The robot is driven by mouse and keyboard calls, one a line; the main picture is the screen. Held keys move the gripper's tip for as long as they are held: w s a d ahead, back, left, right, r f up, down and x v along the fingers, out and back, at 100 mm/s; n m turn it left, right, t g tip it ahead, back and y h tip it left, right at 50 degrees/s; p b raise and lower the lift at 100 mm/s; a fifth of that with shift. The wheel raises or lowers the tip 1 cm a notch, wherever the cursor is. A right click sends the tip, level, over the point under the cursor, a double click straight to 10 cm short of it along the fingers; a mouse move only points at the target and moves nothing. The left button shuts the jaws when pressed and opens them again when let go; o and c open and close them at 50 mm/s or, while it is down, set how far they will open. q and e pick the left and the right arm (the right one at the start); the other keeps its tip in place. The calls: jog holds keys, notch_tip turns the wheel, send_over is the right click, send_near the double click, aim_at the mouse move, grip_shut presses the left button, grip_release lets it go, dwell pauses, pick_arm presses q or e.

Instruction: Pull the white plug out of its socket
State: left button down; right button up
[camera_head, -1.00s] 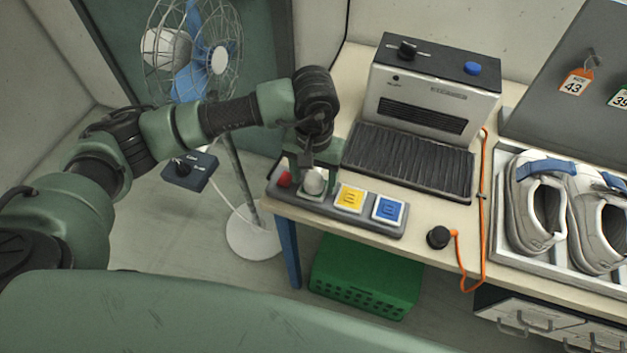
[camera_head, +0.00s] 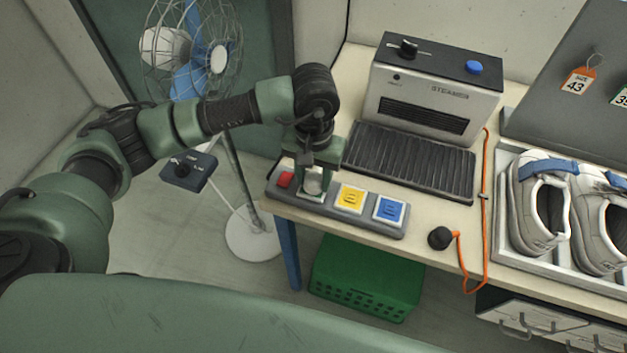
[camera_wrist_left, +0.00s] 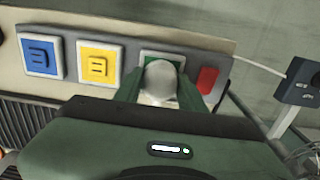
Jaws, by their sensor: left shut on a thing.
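The white plug (camera_head: 313,181) is in the power strip (camera_head: 335,212), at the socket between the red switch (camera_head: 285,179) and the yellow socket cover (camera_head: 350,198). My left gripper (camera_head: 316,184) points down at it with a finger on each side, shut on the plug. In the left wrist view the plug (camera_wrist_left: 160,80) shows as a rounded white knob between the two fingers, over a green square. How deep it sits in the socket is hidden. My right gripper is not in view.
A blue socket cover (camera_head: 389,209) is at the strip's right end. The steamer (camera_head: 430,95) stands behind the strip. A black plug (camera_head: 439,238) with an orange cord lies to the right. Shoes (camera_head: 540,205) sit in a tray. A fan (camera_head: 192,55) stands left of the table.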

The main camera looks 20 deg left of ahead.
aim_at(314, 176)
pick_arm(q)
jog(key=shift+r, duration=0.15)
jog(key=shift+r+p, duration=0.7)
jog(key=shift+r, duration=2.15)
